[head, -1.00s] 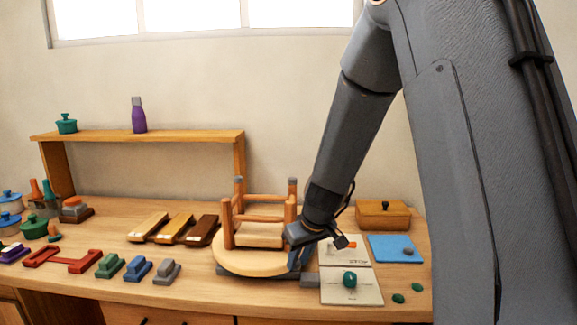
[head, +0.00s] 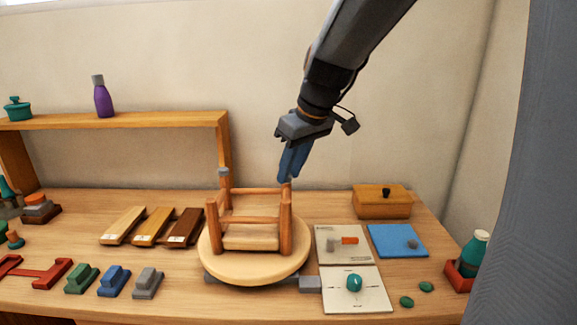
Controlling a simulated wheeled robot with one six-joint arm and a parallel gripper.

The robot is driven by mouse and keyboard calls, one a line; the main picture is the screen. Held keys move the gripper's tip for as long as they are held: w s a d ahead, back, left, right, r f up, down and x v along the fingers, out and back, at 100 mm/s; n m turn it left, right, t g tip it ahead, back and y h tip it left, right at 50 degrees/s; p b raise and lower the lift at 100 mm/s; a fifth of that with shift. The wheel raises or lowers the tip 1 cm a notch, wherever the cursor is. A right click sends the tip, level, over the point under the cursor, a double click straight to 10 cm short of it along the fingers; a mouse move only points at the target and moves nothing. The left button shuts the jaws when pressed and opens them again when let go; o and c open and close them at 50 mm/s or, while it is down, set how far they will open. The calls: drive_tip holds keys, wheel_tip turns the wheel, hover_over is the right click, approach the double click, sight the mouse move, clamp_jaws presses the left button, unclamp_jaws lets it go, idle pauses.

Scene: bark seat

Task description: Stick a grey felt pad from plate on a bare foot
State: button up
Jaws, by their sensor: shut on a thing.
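The wooden stool (head: 250,235) stands upside down on a round pale turntable (head: 225,268), legs up. The far left foot carries a grey felt pad (head: 223,171). The near left foot (head: 212,203) and near right foot (head: 286,203) look bare. My gripper (head: 285,180) points down at the far right leg's top, its blue fingers hiding that foot. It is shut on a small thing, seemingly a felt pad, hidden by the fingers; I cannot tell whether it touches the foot. A grey pad (head: 412,244) lies on the blue plate (head: 390,236).
Cards (head: 325,256) with a teal knob (head: 354,282) lie right of the turntable. A lidded wooden box (head: 381,204) stands behind the plate. Wooden samples (head: 152,228) and coloured blocks (head: 114,281) lie left. A shelf (head: 130,119) stands at the back left.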

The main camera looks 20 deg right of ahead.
drive_tip(key=shift+f+b, duration=1.75)
drive_tip(key=shift+f, duration=0.8)
drive_tip(key=shift+f, duration=0.2)
drive_tip(key=o, duration=1.4)
wheel_tip(320, 180, up, 7)
drive_tip(key=p, duration=0.5)
hover_over(287, 201)
drive_tip(key=s, duration=0.1)
drive_tip(key=shift+s+d, duration=0.1)
drive_tip(key=shift+d, duration=0.2)
drive_tip(key=shift+f, duration=0.1)
